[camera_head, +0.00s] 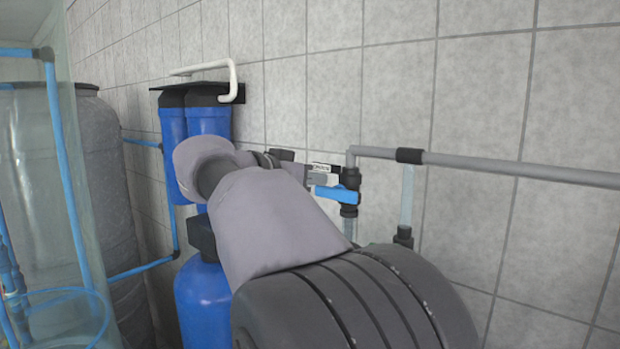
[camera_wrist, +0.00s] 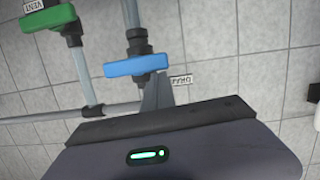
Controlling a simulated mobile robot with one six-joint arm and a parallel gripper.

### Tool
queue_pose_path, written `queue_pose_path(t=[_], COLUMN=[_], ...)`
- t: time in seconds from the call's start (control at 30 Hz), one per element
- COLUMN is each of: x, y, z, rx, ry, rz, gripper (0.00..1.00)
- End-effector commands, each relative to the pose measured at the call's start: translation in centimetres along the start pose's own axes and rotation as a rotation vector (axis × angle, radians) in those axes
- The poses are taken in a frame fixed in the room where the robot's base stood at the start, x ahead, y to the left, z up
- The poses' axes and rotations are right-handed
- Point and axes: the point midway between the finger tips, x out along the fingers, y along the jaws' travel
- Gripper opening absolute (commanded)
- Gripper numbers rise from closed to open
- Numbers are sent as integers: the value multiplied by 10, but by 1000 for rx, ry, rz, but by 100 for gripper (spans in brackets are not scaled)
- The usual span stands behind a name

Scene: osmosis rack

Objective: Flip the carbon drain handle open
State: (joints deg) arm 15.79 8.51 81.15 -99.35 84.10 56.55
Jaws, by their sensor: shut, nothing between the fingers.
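The blue drain handle (camera_head: 336,194) sits on a black valve (camera_head: 349,208) on the grey pipework by the wall. It lies crosswise to its upright pipe. In the wrist view the blue handle (camera_wrist: 152,65) also lies across its pipe, with a small label (camera_wrist: 181,80), seen upside down, beside it. My gripper (camera_head: 322,179) is shut and empty, right by the handle. In the wrist view the closed fingertips (camera_wrist: 158,86) are at the handle's lower edge; I cannot tell whether they touch it. My arm hides part of the area left of the valve.
A green handle (camera_wrist: 50,18) labelled VENT is on a neighbouring pipe. A grey pipe (camera_head: 500,165) runs right along the tiled wall (camera_head: 460,90). Blue filter housings (camera_head: 208,122) stand behind my arm. A large dark tank (camera_head: 108,190) is at left.

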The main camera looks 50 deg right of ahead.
Motion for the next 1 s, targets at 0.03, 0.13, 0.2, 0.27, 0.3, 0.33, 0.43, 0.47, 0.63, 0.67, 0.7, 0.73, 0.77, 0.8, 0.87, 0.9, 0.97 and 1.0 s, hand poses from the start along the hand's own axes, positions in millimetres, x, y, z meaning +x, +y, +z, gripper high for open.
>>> queue_pose_path(t=[0.03,0.13,0.2,0.27,0.3,0.33,0.43,0.47,0.63,0.67,0.7,0.73,0.77,0.8,0.87,0.9,0.97,1.0], x=[0,0,0,0,1,1,1,1,3,3,3,4,4,4,5,5,6,6], y=[0,-1,-2,-2,-2,-3,-4,-5,-9,-10,-10,-11,-11,-12,-13,-13,-14,-14], z=[0,1,2,2,3,3,4,5,10,11,13,14,15,16,19,20,23,25], rx=[-7,-24,-36,-51,-65,-76,-126,-144,-281,-309,-346,-373,-401,-438,-494,-531,-587,-624], ry=[-1,-1,-2,-2,-2,-1,-1,-2,-2,-2,-2,-2,-2,-2,-2,-2,-2,-2], rz=[2,6,10,14,17,20,32,37,71,78,88,94,100,110,124,133,147,156], gripper=[0,0,0,0,0,0,0,0,0,0,0,0,0,0,0,0,0,0])
